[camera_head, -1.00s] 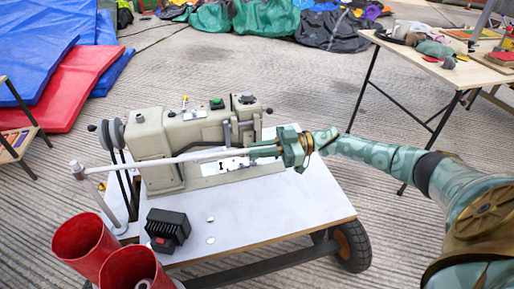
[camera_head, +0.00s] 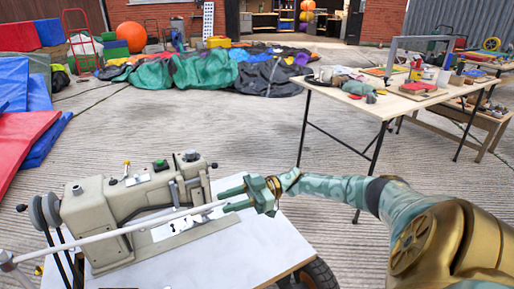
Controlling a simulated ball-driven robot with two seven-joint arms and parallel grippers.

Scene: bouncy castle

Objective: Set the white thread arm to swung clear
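The white thread arm (camera_head: 120,231) is a thin rod on a white post at the lower left. It runs across the front of the beige sewing machine (camera_head: 115,208), and its far end lies by the machine's right end. My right gripper (camera_head: 221,202) is at that far end. Its two green fingers stand apart, with the rod's tip between them and a gap showing. Whether a finger touches the rod cannot be told. My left gripper is out of view.
The machine sits on a white-topped wheeled cart (camera_head: 236,247). A work table (camera_head: 345,98) with tools and bits stands at the right. Folded green and black fabric (camera_head: 268,77) lies behind, and red and blue mats (camera_head: 22,140) lie at the left. Concrete floor between them is clear.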

